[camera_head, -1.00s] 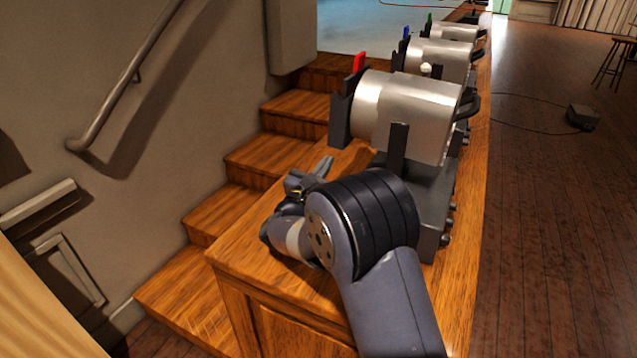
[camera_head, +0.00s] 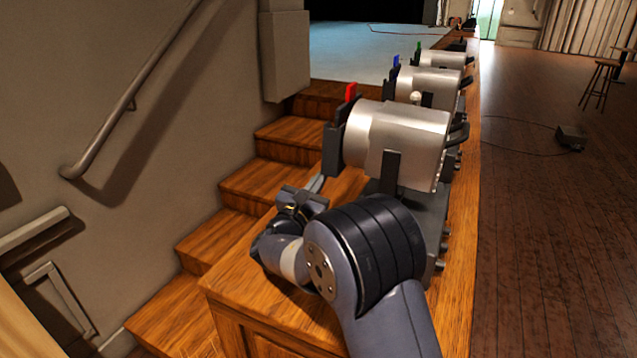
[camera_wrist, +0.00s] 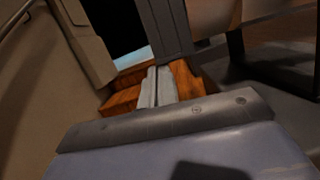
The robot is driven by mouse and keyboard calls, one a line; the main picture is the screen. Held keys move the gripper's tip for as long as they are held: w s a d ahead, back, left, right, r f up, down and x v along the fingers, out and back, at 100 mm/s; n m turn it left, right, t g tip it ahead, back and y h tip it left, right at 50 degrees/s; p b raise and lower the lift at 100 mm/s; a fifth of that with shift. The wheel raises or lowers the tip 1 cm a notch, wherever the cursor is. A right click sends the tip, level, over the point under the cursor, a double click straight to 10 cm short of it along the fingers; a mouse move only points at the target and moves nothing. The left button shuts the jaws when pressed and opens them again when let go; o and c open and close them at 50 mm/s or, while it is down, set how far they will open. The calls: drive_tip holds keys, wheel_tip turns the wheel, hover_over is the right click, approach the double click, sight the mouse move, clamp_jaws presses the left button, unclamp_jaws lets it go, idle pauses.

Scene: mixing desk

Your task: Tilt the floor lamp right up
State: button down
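The nearest floor lamp (camera_head: 400,140) is a silver cylinder on a dark base on the wooden ledge. It has a dark front frame with a red tab (camera_head: 351,92) at its left end and a black handle at its right. Two similar lamps stand behind it, with a blue tab (camera_head: 396,61) and a green tab (camera_head: 418,47). My gripper (camera_head: 318,183) is low at the near left of the nearest lamp, beside its front frame. In the wrist view its fingers (camera_wrist: 158,84) lie close together with nothing visible between them, pointing toward a dark upright part (camera_wrist: 165,28). Contact cannot be told.
Wooden stairs (camera_head: 247,183) descend along the left of the ledge (camera_head: 463,230), beside a wall with a handrail (camera_head: 130,95). The wooden floor (camera_head: 545,230) at the right is mostly open. A stool (camera_head: 600,82) and a small dark box (camera_head: 570,137) with a cable are there.

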drive_tip(key=shift+w+a+r+m, duration=0.1)
drive_tip(key=shift+a+r+m, duration=0.15)
drive_tip(key=shift+r, duration=0.25)
wheel_tip(320, 180, up, 12)
drive_tip(key=a+m+g+h, duration=0.1)
drive_tip(key=m+g+h, duration=0.1)
drive_tip(key=m, duration=0.7)
drive_tip(key=shift+w+r+m, duration=0.15)
drive_tip(key=shift+w+m, duration=0.1)
drive_tip(key=shift+m, duration=0.1)
idle(0.6)
